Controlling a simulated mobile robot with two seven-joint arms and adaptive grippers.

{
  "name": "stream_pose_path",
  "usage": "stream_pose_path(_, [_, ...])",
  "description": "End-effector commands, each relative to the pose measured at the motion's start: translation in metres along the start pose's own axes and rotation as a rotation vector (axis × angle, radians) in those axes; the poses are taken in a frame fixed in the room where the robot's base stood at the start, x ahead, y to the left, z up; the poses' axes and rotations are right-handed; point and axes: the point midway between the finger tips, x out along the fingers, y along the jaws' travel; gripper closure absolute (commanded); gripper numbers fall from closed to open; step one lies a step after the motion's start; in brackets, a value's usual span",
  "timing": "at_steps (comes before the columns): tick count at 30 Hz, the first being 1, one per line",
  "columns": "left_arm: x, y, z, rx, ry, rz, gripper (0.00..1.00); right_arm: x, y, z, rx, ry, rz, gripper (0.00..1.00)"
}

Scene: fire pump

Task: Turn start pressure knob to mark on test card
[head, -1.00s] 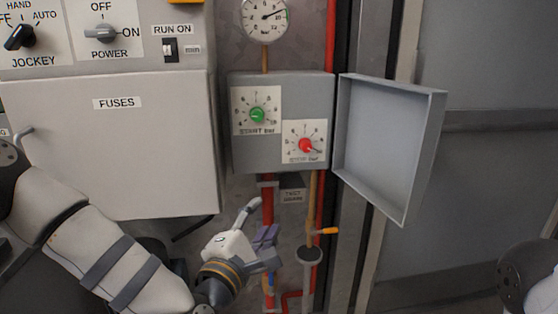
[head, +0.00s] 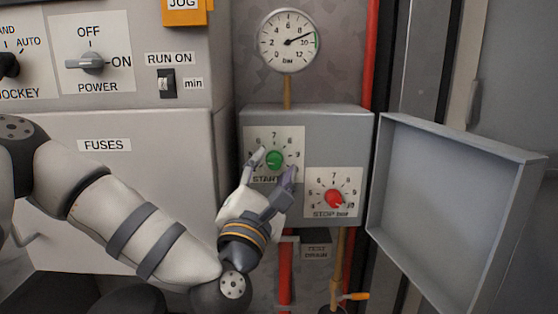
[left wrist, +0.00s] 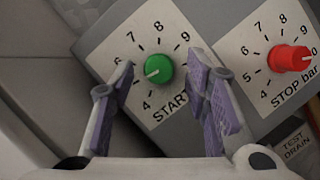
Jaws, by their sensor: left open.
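The green start pressure knob (head: 274,159) sits on a white numbered dial plate (head: 290,134) on the grey switch box. In the left wrist view the green knob (left wrist: 159,69) has a pale pointer line towards the lower left. My left gripper (head: 275,168) is open, its fingertips on either side of the knob. In the left wrist view the open purple-padded fingers (left wrist: 160,82) frame the knob with gaps; whether they touch it I cannot tell. They hide part of the scale. I cannot make out a test card. My right gripper is not in view.
The red stop knob (head: 334,198) is close by at the lower right. The box's open lid (head: 450,205) stands out on the right. A pressure gauge (head: 289,41) is above. The fuses cabinet (head: 120,185) is left, and an orange-handled valve (head: 354,296) is below.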

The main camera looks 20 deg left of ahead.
Motion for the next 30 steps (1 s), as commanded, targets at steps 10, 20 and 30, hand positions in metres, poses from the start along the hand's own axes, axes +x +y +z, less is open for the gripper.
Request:
stream_pose_path(10, [-0.0013, 0.0004, 0.0001, 0.0, 0.002, -0.002, 0.59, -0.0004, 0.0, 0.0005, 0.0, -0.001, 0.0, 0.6])
stream_pose_path(20, [-0.0011, 0.0006, 0.0002, 0.001, 0.002, -0.001, 1.0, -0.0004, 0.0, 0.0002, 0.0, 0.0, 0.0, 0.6])
stream_pose_path(30, [-0.0008, 0.0023, 0.0007, 0.1, 0.002, -0.041, 1.0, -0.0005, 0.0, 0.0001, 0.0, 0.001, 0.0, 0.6])
